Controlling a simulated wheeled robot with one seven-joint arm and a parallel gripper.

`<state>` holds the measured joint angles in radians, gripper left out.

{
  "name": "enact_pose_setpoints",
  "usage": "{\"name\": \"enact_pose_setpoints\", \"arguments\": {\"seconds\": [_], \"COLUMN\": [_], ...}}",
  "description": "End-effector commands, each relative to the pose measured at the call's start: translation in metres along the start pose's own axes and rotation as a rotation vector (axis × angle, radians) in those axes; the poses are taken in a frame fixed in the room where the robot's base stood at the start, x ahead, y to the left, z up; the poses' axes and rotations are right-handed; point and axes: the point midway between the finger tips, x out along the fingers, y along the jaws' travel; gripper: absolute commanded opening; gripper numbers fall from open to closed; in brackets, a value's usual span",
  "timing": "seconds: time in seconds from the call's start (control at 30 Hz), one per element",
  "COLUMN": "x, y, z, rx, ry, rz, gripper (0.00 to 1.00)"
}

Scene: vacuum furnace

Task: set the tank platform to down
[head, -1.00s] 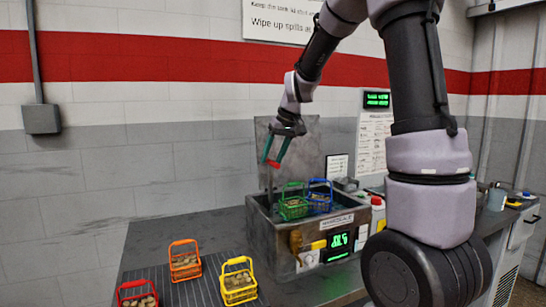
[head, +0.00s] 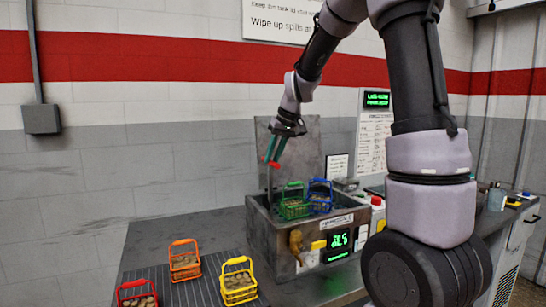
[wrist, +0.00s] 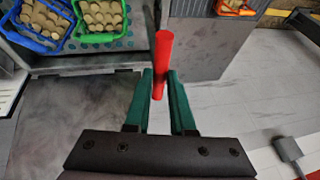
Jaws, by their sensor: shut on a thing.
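The grey metal tank (head: 262,228) stands on the bench with its lid (head: 306,152) raised. A green basket (head: 292,208) and a blue basket (head: 320,197) sit high in it, handles above the rim. They also show in the wrist view, the green one (wrist: 98,32) and the blue one (wrist: 38,42), both filled with round pale pieces on a perforated platform (wrist: 128,42). A red handle (wrist: 163,60) stands at the tank's left side. My gripper (wrist: 160,90) has its teal fingers closed on this handle; in the head view it is above the tank's left back corner (head: 276,160).
Red (head: 136,300), orange (head: 184,264) and yellow (head: 238,284) baskets stand on the ribbed mat at the front left. A lit green display (head: 338,241) is on the tank's front.

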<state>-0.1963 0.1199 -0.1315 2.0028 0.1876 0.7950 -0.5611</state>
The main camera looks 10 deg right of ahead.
Motion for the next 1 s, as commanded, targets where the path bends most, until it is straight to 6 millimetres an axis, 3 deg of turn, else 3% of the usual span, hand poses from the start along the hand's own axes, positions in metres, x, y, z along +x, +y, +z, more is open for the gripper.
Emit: {"name": "enact_pose_setpoints", "arguments": {"seconds": [0.77,0.87,1.0], "x": [0.000,0.008,0.038], "y": [0.000,0.002,0.009], "z": [-0.001,0.003,0.016], "rx": [0.000,0.001,0.003], "ry": [0.002,0.001,-0.005], "rz": [0.000,0.000,0.000], "gripper": [0.00,0.00,0.00]}}
